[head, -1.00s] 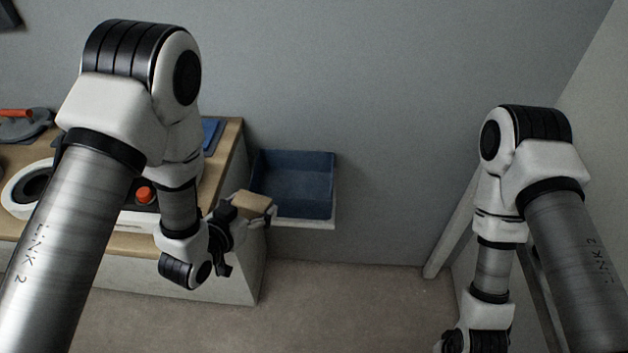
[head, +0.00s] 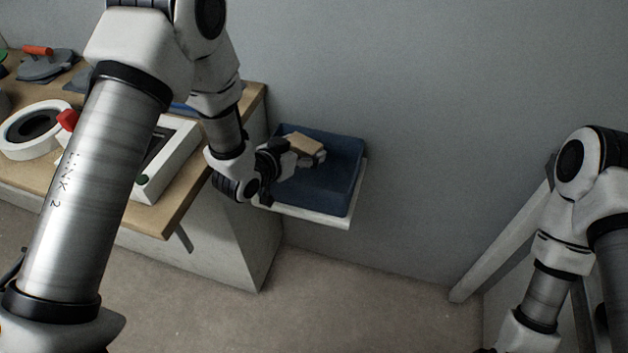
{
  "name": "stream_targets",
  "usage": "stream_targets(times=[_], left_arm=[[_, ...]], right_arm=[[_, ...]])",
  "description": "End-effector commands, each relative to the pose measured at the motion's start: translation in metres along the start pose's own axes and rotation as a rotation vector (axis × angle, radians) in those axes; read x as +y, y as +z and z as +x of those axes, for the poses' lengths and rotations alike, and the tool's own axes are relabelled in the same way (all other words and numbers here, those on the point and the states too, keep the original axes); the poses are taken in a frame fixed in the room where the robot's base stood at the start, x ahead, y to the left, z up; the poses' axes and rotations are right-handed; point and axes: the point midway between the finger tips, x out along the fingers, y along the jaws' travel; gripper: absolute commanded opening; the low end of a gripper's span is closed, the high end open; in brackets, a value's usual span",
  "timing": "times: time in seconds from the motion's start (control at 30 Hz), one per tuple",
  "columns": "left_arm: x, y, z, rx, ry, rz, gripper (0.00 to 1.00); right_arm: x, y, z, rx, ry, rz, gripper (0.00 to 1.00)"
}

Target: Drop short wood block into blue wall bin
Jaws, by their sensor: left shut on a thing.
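The short wood block (head: 306,144) is a tan piece held in my left gripper (head: 302,157), which is shut on it. The gripper and block show over the left part of the blue wall bin (head: 345,180), above its opening as seen from here. The exact height over the bin is hard to tell. The bin is an open dark blue box on a small white shelf at the wall. The gripper hides part of its left side and inside. My right arm is at the right edge, and its gripper is out of the picture.
A wood-topped bench (head: 175,215) stands left of the bin, with a white box (head: 170,165), a white ring-shaped thing (head: 30,130) and a red-handled grey tool (head: 45,65) on it. A pale slanted post (head: 505,240) leans at the right. The floor between is clear.

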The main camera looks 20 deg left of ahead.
Motion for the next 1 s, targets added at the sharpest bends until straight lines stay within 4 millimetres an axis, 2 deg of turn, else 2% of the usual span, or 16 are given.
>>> stream_targets(times=[0.27, 0.3, 0.33, 0.67, 0.77, 0.87, 1.0], left_arm=[[0.000, 0.003, 0.001, 0.001, 0.000, 0.000, 0.46], [0.000, 0.003, 0.001, 0.001, 0.000, 0.000, 0.93], [0.000, 0.003, 0.001, 0.001, 0.000, 0.000, 1.00], [0.000, 0.003, 0.001, 0.001, 0.000, 0.000, 1.00], [-0.001, 0.003, -0.005, 0.001, -0.001, -0.001, 1.00], [-0.001, 0.003, -0.022, -0.001, -0.002, -0.003, 1.00], [-0.001, 0.003, -0.057, 0.001, -0.002, -0.006, 1.00]], right_arm=[[0.000, 0.000, 0.002, 0.000, 0.000, 0.000, 0.40], [0.000, 0.000, 0.002, 0.001, 0.000, 0.000, 0.40], [0.000, 0.000, 0.002, 0.001, 0.000, 0.000, 0.40], [0.000, 0.000, 0.003, 0.000, 0.000, 0.000, 0.40], [0.000, 0.000, 0.002, 0.000, 0.000, 0.000, 0.40], [0.000, 0.000, 0.003, 0.000, 0.000, 0.000, 0.40], [0.000, 0.000, 0.003, 0.000, 0.000, 0.000, 0.40]])
